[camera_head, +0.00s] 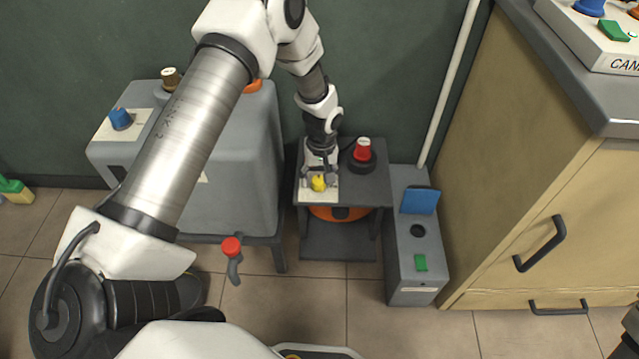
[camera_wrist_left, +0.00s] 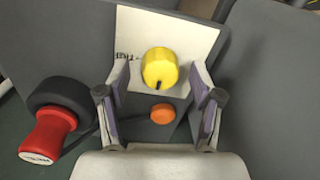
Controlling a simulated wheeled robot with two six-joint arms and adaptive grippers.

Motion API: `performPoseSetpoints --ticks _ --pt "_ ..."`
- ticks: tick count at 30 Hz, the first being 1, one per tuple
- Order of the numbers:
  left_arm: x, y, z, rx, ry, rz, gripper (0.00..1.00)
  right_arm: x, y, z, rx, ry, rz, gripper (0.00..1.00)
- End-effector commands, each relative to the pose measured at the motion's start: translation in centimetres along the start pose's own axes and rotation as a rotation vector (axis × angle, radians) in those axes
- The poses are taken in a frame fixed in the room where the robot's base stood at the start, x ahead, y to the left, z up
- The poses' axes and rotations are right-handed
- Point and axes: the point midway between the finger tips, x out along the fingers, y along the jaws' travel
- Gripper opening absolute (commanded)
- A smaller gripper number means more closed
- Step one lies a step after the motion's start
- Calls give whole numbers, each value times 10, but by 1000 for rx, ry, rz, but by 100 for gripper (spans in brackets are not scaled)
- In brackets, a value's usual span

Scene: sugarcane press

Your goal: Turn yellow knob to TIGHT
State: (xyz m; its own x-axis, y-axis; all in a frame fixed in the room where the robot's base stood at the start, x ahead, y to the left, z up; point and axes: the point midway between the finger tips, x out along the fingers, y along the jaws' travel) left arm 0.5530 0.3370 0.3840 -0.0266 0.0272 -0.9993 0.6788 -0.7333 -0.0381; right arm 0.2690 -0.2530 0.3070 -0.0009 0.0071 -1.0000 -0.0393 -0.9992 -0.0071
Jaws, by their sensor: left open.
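The yellow knob (camera_head: 318,183) sits on a white label plate (camera_head: 305,193) on the low grey machine. In the left wrist view the yellow knob (camera_wrist_left: 159,68) shows a dark pointer mark at its lower edge, and the plate (camera_wrist_left: 205,38) carries dark lettering too small and partly covered to read. My left gripper (camera_head: 319,178) is open at the knob. In the left wrist view its two fingers (camera_wrist_left: 160,95) stand either side of the knob, with a gap on each side.
A red-topped black part (camera_head: 363,150) stands beside the knob, and an orange button (camera_wrist_left: 162,114) is close to the fingers. A red-handled lever (camera_head: 232,247) juts from the left machine. A grey box with a blue flap (camera_head: 419,200) and a wooden cabinet (camera_head: 545,190) stand right.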

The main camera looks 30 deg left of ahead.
Motion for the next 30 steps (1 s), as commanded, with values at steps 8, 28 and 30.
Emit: performPoseSetpoints --ticks 8,28,30 --pt "9 0 0 0 1 1 65 4 0 0 0 0 0 48" --pt "7 0 1 46 1 0 5 -5 0 0 0 0 0 48" --pt "6 0 1 74 2 -1 5 -9 0 0 0 0 0 48"
